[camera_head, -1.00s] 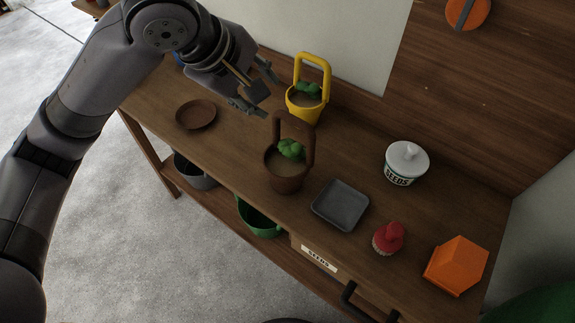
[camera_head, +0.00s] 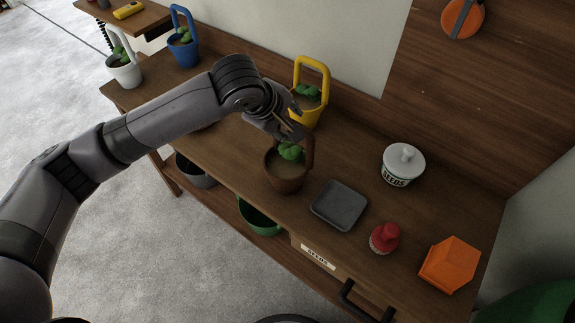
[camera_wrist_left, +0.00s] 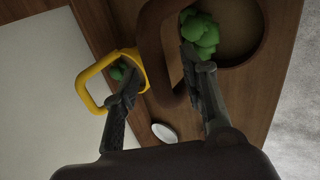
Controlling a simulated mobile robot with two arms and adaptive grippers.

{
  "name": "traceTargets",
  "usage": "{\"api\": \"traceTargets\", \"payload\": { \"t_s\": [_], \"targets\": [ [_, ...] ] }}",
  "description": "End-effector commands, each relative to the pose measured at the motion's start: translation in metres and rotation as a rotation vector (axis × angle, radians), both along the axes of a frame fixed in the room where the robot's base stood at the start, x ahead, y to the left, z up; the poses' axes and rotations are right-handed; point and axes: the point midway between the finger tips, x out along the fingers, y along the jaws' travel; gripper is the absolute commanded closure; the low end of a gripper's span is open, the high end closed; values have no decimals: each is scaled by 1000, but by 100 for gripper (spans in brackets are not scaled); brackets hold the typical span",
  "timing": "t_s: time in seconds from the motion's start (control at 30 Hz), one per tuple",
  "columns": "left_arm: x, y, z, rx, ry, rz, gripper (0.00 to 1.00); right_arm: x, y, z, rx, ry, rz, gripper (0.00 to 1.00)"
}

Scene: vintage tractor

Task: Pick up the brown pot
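The brown pot (camera_head: 286,177) stands upright on the wooden bench, with soil and a green plant inside and a tall arched handle. My left gripper (camera_head: 293,127) is at the handle's upper part in the head view, hiding much of it. In the left wrist view, the brown handle (camera_wrist_left: 153,58) runs between the two parted fingers of my left gripper (camera_wrist_left: 160,63). One finger is on the plant side of the handle, the other on the outer side. The fingers do not look closed on it. My right gripper is not in view.
A yellow pot (camera_head: 306,105) stands close behind the gripper; it also shows in the left wrist view (camera_wrist_left: 136,60).

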Motion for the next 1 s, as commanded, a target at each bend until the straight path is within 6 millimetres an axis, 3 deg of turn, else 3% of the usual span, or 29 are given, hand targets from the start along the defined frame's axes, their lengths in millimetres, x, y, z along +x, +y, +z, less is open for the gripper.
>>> {"api": "traceTargets", "payload": {
  "t_s": [0.27, 0.83, 1.0],
  "targets": [
    [1, -1, -3, 0, -1, -1, 61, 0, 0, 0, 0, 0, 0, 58],
    [1, -1, -2, 0, 0, 0, 99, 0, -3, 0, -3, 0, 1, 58],
    [1, -1, -2, 0, 0, 0, 100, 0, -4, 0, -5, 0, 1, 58]
  ]
}}
